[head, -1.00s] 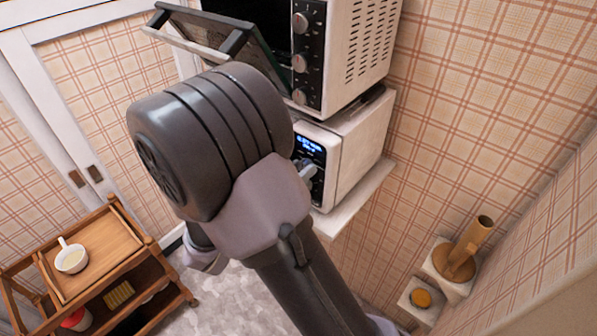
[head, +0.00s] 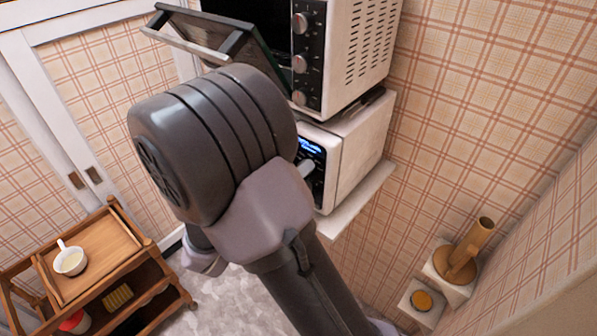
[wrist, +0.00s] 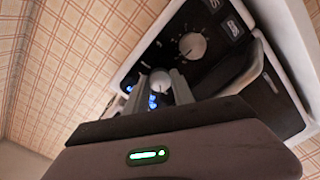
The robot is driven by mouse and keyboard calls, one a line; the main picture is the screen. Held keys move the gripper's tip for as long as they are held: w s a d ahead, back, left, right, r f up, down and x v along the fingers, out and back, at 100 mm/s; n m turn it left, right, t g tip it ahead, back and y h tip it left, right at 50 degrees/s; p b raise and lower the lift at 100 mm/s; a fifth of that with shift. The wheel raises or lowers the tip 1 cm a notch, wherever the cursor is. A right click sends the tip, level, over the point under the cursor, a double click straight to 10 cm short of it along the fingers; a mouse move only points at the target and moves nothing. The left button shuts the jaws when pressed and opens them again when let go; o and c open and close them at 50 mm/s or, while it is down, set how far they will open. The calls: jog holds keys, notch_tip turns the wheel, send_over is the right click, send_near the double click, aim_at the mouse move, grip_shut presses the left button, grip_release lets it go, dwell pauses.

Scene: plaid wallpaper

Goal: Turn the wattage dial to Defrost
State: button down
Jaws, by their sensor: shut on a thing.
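The white microwave (head: 350,150) stands on a shelf, with its dark control panel and lit blue display (head: 312,148) partly hidden behind my arm. In the wrist view the panel is tilted. A round pale dial (wrist: 160,77) near the blue display (wrist: 152,101) sits between the fingertips of my gripper (wrist: 162,86), which is shut on it. A second round dial (wrist: 193,46) with marks around it is free, farther from the display. I cannot read the dial labels or tell the held dial's setting. In the head view only a small part of my gripper (head: 308,168) shows at the panel.
A toaster oven (head: 345,50) with its glass door (head: 225,45) hanging open sits directly above the microwave. A wooden cart (head: 100,265) with a white cup (head: 70,260) stands at lower left. Small wall shelves (head: 440,285) are at lower right.

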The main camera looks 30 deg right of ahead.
dwell(0.3)
jog(key=c, duration=1.1)
grip_release()
jog(key=p+v, duration=0.2)
jog(key=v, duration=1.5)
jog(key=shift+s+a, duration=0.1)
jog(key=shift+a, duration=0.05)
